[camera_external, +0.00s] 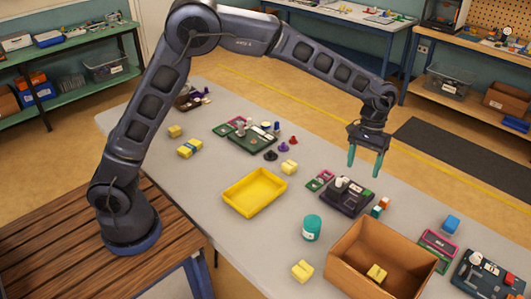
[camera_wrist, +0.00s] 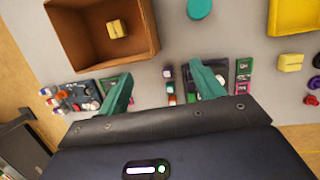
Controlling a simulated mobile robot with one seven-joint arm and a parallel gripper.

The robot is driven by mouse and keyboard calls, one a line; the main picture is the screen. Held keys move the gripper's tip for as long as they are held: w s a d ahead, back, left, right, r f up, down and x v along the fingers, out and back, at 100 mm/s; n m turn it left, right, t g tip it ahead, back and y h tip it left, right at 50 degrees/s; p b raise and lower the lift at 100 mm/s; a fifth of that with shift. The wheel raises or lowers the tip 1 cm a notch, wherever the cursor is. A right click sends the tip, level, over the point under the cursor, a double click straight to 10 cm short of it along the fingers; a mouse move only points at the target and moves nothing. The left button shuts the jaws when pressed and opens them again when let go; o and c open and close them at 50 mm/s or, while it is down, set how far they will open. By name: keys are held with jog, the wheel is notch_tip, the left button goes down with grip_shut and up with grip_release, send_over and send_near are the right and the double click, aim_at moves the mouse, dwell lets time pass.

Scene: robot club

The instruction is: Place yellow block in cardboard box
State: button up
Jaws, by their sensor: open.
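The open cardboard box (camera_external: 397,243) stands at the near right of the table, with one yellow block (camera_external: 377,273) inside on its floor. The box (camera_wrist: 108,58) and that block (camera_wrist: 117,28) also show at the upper left of the wrist view. Other yellow blocks lie on the table: one (camera_external: 303,271) left of the box, one (camera_external: 289,167) right of the yellow tray, and two (camera_external: 175,131) (camera_external: 190,148) at the left, one of them with a blue band. My gripper (camera_external: 364,160) is open and empty, fingers down, above the table beyond the box.
A yellow tray (camera_external: 236,203) and a teal jar (camera_external: 312,229) stand mid-table. Bare tabletop lies between the tray and jar.

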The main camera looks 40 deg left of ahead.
jog(key=s+a+r+t, duration=0.1)
jog(key=s+a+r, duration=0.3)
jog(key=a, duration=0.6)
jog(key=s+a+r+t, duration=0.1)
jog(key=s+a+r, duration=0.1)
jog(key=a+r, duration=0.6)
jog(key=s+a+r+t, duration=0.2)
jog(key=s+a+r, duration=0.15)
jog(key=a, duration=0.85)
jog(key=s+a+f+t+y, duration=0.1)
jog(key=s+a+f+t, duration=0.2)
jog(key=s+a, duration=1.5)
jog(key=s, duration=0.4)
jog(key=shift+a, duration=0.1)
